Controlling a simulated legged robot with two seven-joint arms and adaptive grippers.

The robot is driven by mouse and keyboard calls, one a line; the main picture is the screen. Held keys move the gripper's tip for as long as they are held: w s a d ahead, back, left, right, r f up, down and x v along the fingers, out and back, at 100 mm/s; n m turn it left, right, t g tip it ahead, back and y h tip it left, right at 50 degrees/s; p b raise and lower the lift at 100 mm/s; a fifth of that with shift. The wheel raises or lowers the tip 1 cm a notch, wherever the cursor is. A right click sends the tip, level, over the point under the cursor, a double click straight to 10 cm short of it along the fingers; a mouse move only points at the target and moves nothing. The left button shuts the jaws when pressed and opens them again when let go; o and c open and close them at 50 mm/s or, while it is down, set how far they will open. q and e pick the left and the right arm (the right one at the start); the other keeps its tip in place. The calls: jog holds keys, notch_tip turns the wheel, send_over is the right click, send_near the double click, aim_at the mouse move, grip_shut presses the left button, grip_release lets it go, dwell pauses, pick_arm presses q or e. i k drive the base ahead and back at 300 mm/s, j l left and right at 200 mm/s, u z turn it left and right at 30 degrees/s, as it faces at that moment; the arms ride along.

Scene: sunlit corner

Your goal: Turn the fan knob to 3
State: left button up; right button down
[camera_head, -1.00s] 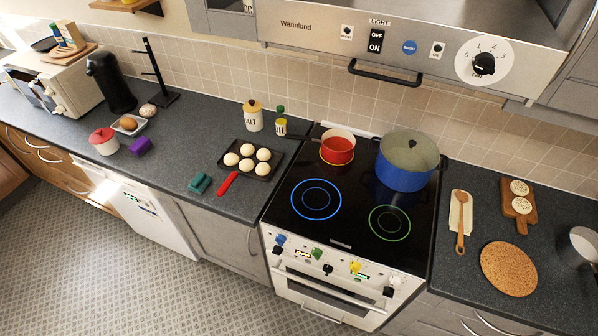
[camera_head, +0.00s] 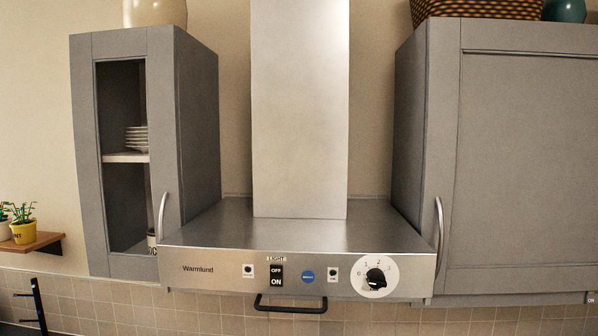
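The fan knob (camera_head: 376,279) is a black dial on a round white plate at the right end of the range hood's front panel (camera_head: 215,268). Numbers 0 to 3 run around the plate's upper edge. The knob's pointer is too small to read with certainty. Left of it on the panel are a blue round button (camera_head: 308,276), small white switches and a black OFF/ON light switch (camera_head: 276,276). Neither of my grippers shows in the head view.
A black handle bar (camera_head: 291,308) hangs under the hood's front edge. Grey cabinets flank the hood: a glass-fronted one (camera_head: 88,160) on the left and a closed one (camera_head: 520,160) on the right. A small shelf with potted plants (camera_head: 24,230) is at far left. The space before the panel is clear.

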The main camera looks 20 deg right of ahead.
aim_at(376, 279)
jog(key=z, duration=1.35)
